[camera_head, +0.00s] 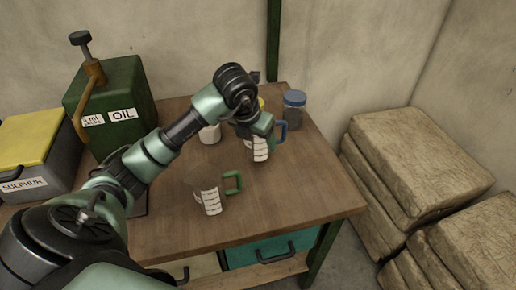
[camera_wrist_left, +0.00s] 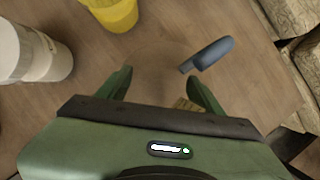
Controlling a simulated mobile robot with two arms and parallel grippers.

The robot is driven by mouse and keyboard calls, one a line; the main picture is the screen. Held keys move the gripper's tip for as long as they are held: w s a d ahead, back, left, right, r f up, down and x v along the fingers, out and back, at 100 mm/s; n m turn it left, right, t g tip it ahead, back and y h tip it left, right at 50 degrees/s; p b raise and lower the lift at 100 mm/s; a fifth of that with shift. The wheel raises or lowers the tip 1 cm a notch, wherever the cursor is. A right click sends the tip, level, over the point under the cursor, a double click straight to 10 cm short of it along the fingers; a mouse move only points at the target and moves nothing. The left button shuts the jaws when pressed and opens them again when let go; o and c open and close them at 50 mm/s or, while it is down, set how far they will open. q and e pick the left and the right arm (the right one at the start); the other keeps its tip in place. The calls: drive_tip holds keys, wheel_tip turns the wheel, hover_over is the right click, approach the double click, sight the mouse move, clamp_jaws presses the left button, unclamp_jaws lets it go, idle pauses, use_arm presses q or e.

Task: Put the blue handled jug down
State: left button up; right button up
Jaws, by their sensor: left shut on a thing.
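The blue handled jug (camera_head: 260,153) is clear, with white markings, near the back right of the table. Its blue handle points to the right in the head view and shows as a blue bar in the left wrist view (camera_wrist_left: 210,53). My left gripper (camera_head: 256,131) comes down over the jug and is shut on it, a finger on each side of the clear body in the left wrist view (camera_wrist_left: 163,90). The jug looks upright. I cannot tell whether its base touches the wood. My right gripper is not in view.
A green handled jug (camera_head: 211,199) stands nearer on the wooden table (camera_head: 310,185). A blue-lidded jar (camera_head: 293,112), a white container (camera_wrist_left: 38,55) and a yellow one (camera_wrist_left: 118,13) stand close by. A green oil can (camera_head: 128,95) is at left. The table's right front is clear.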

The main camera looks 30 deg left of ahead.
use_arm(q)
drive_tip(key=shift+f, duration=1.8)
drive_tip(key=shift+f, duration=0.15)
drive_tip(key=o, duration=1.5)
